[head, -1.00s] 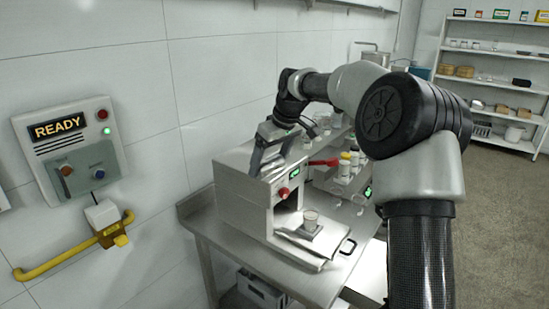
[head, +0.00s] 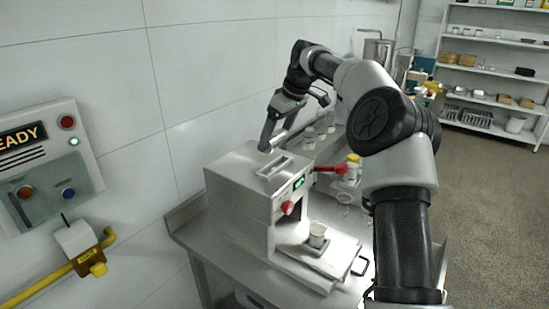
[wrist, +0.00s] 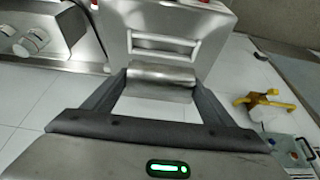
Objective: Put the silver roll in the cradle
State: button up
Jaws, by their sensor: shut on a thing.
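The silver roll (wrist: 160,78) is a smooth metal cylinder, held crosswise between the two fingers of my gripper (head: 270,138). In the head view a bright piece of the roll (head: 281,136) shows beside the fingers. The cradle (head: 274,168) is a pale rectangular frame around a slot on top of the steel mill. In the wrist view the cradle (wrist: 164,44) lies just beyond the roll, empty as far as I see. The roll appears apart from it, but its height above the mill is hard to judge.
The steel mill (head: 235,195) stands on a metal bench, with a red knob (head: 288,207) and a small cup (head: 317,236) at its front. A red handle (head: 328,168) and jars (head: 353,165) are to its right. A wall panel (head: 45,165) and yellow pipe (head: 60,272) are at left.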

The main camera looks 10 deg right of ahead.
notch_tip(320, 180, down, 6)
jog(key=shift+f, duration=0.1)
jog(key=o, duration=1.3)
jog(key=shift+c, duration=0.2)
jog(key=v, duration=1.2)
jog(key=shift+a, duration=0.1)
